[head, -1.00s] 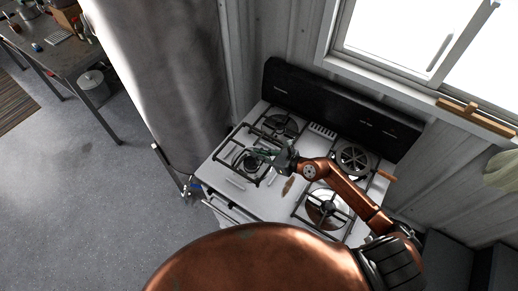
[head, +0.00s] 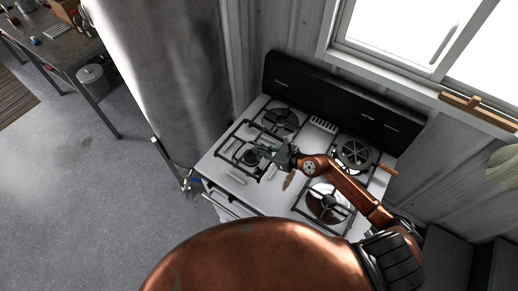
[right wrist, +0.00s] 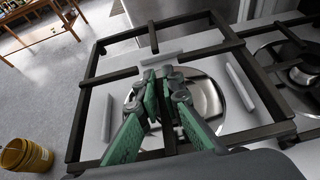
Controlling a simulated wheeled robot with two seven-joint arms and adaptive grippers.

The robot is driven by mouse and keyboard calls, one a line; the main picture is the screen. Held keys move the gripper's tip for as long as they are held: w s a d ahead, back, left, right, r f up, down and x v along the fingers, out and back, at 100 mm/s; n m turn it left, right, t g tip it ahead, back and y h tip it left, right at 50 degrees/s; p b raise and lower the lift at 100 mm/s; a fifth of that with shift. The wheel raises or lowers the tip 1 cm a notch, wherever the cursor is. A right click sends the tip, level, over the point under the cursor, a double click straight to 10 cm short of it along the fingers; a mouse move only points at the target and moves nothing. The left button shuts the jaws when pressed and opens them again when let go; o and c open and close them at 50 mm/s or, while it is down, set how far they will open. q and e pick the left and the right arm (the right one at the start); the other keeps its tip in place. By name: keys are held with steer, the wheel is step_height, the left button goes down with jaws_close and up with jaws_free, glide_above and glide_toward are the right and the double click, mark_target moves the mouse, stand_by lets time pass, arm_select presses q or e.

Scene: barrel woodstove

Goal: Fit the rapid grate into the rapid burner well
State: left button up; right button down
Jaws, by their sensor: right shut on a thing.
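A black square grate (head: 226,139) is over the front-left burner of the white stove, and it also shows in the right wrist view (right wrist: 92,65). My right gripper (head: 262,151) reaches in from the right and is shut on a bar of the grate near its middle. In the right wrist view its green fingers (right wrist: 163,78) come together there. Below is a shiny round burner well (right wrist: 203,100) with pale raised ridges around it, inside the frame's outline. I cannot tell whether the grate touches the stove top. My left gripper is not in view.
Other burners stand at the back left (head: 281,119), back right (head: 354,153) and front right (head: 327,203). A black backsplash (head: 335,100) rises behind the stove. A brown object (head: 289,180) lies on the stove top. A grey curtain-like surface (head: 165,85) stands close to the left.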

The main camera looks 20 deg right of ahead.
steer(key=shift+f+b, duration=1.3)
steer(key=shift+f, duration=0.45)
steer(key=shift+p, duration=0.3)
stand_by(0.5)
steer(key=shift+f+b, duration=1)
steer(key=shift+f, duration=0.2)
stand_by(0.3)
steer(key=shift+r, duration=0.15)
steer(key=shift+r+p, duration=0.7)
steer(key=shift+p, duration=0.15)
stand_by(1.4)
steer(key=shift+f+b, duration=0.65)
steer(key=shift+f, duration=0.2)
stand_by(0.4)
steer(key=c, duration=2)
jaws_free()
steer(key=shift+s+f, duration=0.1)
